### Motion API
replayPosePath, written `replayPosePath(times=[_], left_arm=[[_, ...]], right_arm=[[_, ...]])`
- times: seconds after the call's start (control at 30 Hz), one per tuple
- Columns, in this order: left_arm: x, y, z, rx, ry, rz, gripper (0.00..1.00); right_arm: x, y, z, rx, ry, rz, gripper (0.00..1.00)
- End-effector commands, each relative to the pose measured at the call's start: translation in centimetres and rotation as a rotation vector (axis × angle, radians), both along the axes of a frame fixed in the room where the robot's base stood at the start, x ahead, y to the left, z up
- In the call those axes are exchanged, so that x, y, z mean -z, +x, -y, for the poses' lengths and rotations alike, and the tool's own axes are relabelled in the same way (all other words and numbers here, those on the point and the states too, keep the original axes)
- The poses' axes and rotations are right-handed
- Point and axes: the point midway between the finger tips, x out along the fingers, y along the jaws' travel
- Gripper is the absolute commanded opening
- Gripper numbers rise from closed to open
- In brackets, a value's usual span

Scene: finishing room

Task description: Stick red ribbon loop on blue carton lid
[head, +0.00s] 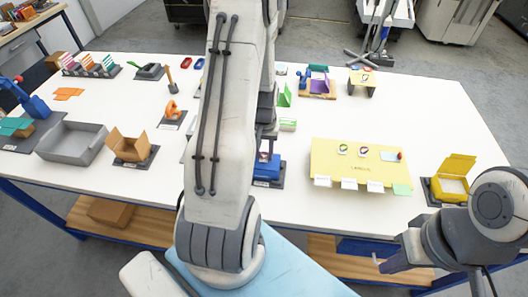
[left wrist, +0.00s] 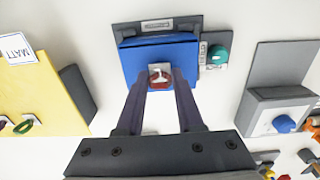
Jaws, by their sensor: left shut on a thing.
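The blue carton (left wrist: 158,66) sits in a dark holder; its lid faces up in the left wrist view. In the head view part of the blue carton (head: 269,167) shows just right of my left arm. My left gripper (left wrist: 161,84) is shut on the red ribbon loop (left wrist: 160,83), which has a white backing. The loop is over the lid near its lower edge; I cannot tell whether it touches.
A yellow board (head: 330,160) with loops and white cards lies right of the carton. A teal round piece (left wrist: 218,55) sits beside the carton, and a grey stand (left wrist: 288,97) stands nearby. An open yellow box (head: 453,180) is near my right arm. White table shows between them.

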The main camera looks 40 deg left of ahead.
Motion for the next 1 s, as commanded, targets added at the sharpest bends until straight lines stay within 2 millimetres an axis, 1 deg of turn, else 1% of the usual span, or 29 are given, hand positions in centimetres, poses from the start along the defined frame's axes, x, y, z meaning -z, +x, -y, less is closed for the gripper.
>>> replayPosePath(times=[0.47,1.0], left_arm=[[0.06,0.01,-0.01,0.0,0.0,0.0,0.0],[0.71,0.02,-0.01,0.0,0.0,0.0,0.0]], right_arm=[[0.05,0.0,0.0,0.0,0.0,0.0,0.0],[0.54,0.0,0.0,0.0,0.0,0.0,0.0]])
